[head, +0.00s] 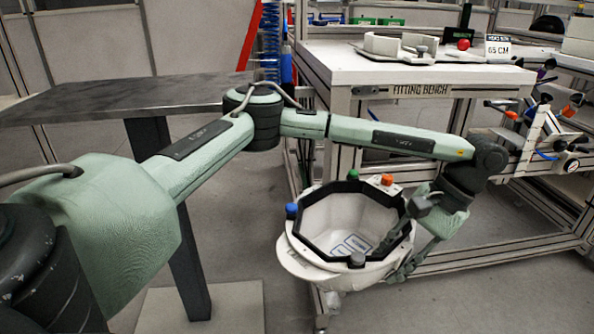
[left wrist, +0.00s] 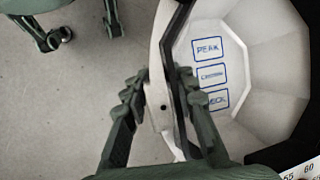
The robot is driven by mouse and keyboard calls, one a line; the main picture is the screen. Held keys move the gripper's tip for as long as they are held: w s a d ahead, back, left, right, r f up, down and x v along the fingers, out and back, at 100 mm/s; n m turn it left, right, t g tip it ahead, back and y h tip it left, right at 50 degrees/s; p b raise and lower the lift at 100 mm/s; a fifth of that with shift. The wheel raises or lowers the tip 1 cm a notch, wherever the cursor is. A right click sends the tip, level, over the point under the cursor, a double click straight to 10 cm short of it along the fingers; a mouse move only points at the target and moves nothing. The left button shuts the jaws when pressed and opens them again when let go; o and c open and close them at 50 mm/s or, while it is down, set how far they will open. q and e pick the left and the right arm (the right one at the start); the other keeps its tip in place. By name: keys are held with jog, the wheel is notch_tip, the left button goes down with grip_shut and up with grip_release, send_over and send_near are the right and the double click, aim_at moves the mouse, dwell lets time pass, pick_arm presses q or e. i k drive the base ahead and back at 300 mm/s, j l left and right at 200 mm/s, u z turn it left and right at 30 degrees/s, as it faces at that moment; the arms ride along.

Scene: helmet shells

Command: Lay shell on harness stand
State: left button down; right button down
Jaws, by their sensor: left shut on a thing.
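The shell (head: 320,220) is a white faceted helmet bowl with a black octagonal rim. It hangs open side up above the floor, in front of the bench. My left gripper (head: 406,247) is shut on its right edge. In the left wrist view the fingers (left wrist: 158,97) pinch the wall and rim, and the shell (left wrist: 240,65) shows blue-framed labels inside, one reading PEAK. A low white holder with curved walls (head: 383,46) is on the bench top; I cannot tell for sure that it is the harness stand. My right gripper is not seen in the head view.
The fitting bench (head: 345,62) stands behind the shell, with a red ball (head: 463,44) and a 65 CM sign (head: 497,45) on top. Coloured clamps (head: 560,120) stick out at the right. A dark table (head: 90,100) is at left. The shell has blue, green and orange knobs.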

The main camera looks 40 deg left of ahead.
aim_at(131, 97)
jog(key=i+l, duration=0.15)
jog(key=i+l+u, duration=0.1)
jog(key=l, duration=0.25)
jog(key=u, duration=1.1)
jog(key=i+l, duration=0.05)
